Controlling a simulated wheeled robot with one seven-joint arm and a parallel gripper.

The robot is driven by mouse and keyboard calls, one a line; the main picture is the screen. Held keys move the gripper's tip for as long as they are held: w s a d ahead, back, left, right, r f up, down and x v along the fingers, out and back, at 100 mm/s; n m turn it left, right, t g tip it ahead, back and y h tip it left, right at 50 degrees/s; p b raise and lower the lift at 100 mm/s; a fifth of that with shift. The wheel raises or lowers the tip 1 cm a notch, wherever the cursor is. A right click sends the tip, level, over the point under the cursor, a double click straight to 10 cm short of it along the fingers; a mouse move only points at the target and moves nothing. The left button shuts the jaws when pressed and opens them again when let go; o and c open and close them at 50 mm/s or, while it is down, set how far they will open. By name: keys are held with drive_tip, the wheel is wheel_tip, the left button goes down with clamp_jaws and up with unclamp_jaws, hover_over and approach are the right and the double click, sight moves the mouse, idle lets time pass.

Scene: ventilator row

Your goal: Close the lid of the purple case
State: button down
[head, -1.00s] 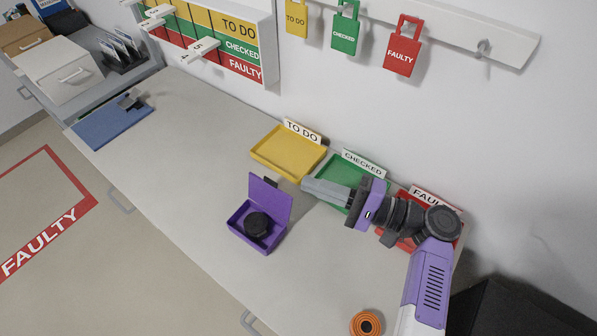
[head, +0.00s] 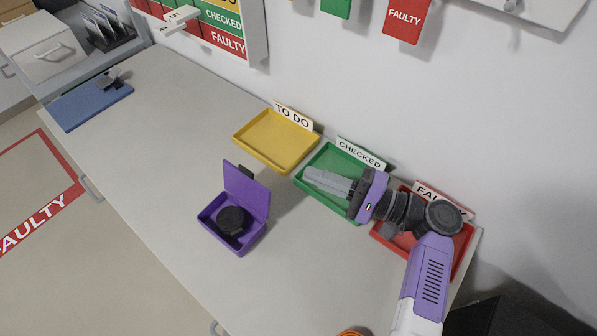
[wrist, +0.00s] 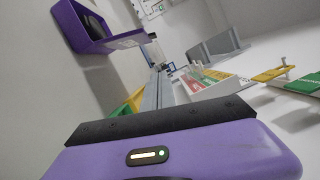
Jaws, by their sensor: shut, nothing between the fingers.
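The purple case (head: 222,238) stands on the bench with its lid (head: 246,190) up, open. A round black object (head: 231,220) lies inside it. My gripper (head: 307,176) is shut and empty, to the right of the case and apart from it, with its fingers over the green tray and pointing left. In the wrist view the case (wrist: 85,42) shows at the upper left, and my shut fingers (wrist: 158,75) point away up the middle.
A yellow TO DO tray (head: 240,141), a green CHECKED tray (head: 309,187) and a red FAULTY tray (head: 462,262) line the wall side. A blue board (head: 88,106) lies at the far left. The bench between board and case is clear.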

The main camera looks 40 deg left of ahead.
sight(246, 187)
drive_tip(key=s+a+r+p, duration=0.1)
drive_tip(key=s+a+p, duration=0.2)
drive_tip(key=s+a, duration=0.4)
drive_tip(key=shift+a+r+p, duration=0.3)
drive_tip(key=shift+a+p, duration=0.05)
drive_tip(key=shift+a, duration=0.05)
drive_tip(key=shift+s, duration=0.2)
